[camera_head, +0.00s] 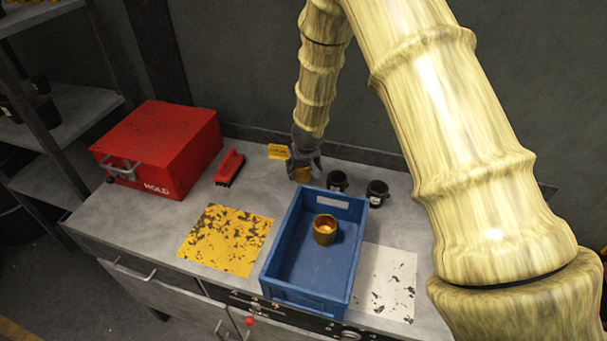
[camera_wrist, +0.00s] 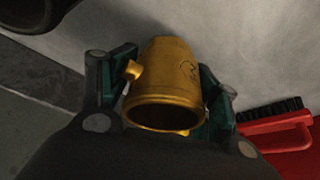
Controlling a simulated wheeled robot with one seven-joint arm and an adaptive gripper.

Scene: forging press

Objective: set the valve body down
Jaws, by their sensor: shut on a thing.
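My gripper (camera_head: 304,163) is at the back of the workbench, behind the blue crate. It is shut on a brass-coloured valve body (camera_head: 301,175), which is partly hidden by the fingers in the head view. In the wrist view the valve body (camera_wrist: 168,75) sits between the two fingers, with its round open end towards the camera and a small stub on its left side. I cannot tell whether it touches the bench top. A second brass-coloured part (camera_head: 324,232) stands inside the blue crate (camera_head: 270,270).
A red box marked HOLD (camera_head: 160,145) and a red brush (camera_head: 229,168) are on the left. A yellow card (camera_head: 278,152) stands beside my gripper; two black cups (camera_head: 337,181) (camera_head: 377,193) are to its right. A worn yellow mat (camera_head: 225,240) and a white mat (camera_head: 388,282) flank the crate.

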